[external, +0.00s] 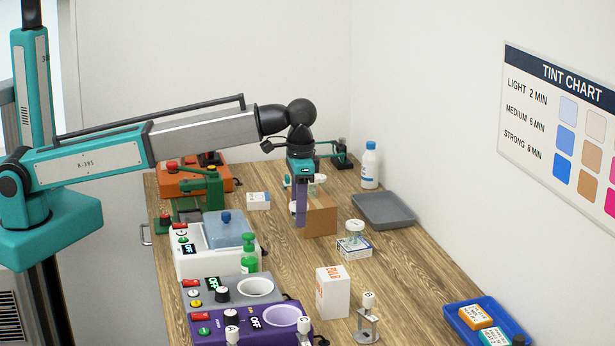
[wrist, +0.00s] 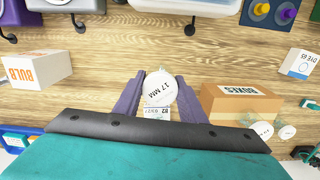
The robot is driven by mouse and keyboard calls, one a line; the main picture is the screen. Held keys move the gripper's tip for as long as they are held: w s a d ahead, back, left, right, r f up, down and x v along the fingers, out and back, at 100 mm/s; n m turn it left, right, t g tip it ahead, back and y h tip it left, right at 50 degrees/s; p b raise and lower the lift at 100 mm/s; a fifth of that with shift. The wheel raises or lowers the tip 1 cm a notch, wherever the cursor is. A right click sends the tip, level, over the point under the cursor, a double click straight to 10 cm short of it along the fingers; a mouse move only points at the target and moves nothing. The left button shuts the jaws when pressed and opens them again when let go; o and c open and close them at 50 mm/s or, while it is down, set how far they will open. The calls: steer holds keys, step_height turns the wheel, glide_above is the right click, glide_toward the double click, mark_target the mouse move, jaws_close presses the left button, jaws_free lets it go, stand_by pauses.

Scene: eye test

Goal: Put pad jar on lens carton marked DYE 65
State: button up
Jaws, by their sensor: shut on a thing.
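My gripper (external: 301,212) points down with its purple fingers shut on a white-lidded jar (wrist: 160,87). The lid reads "17 MM" in the wrist view; its contents are hidden. In the external view a bit of white (external: 293,208) shows beside the fingers. A small white carton (external: 258,201) lies at the back left with a bare top; it appears at the right of the wrist view (wrist: 300,63). Another white carton (external: 354,247) has a white-lidded glass jar (external: 355,228) on it. A carton (wrist: 157,113) shows partly beyond the held jar.
A brown box (external: 319,217) marked BOXES stands close beside my gripper. A white BULB box (external: 333,292) stands nearer. A grey tray (external: 383,210) and a bottle (external: 370,165) are at the right. Machines (external: 216,252) line the left edge. Bare wood lies between.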

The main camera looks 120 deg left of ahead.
steer(key=s+a+r+n+b, duration=0.2)
steer(key=s+a+n, duration=0.4)
steer(key=s+a, duration=0.6)
steer(key=r+n+b, duration=0.1)
steer(key=n, duration=0.3)
glide_above(265, 193)
steer(key=shift+d, duration=0.1)
steer(key=shift+f+p, duration=0.65)
steer(key=shift+f, duration=2.5)
steer(key=shift+f+p, duration=0.55)
steer(key=shift+f, duration=1.3)
steer(key=shift+f, duration=0.15)
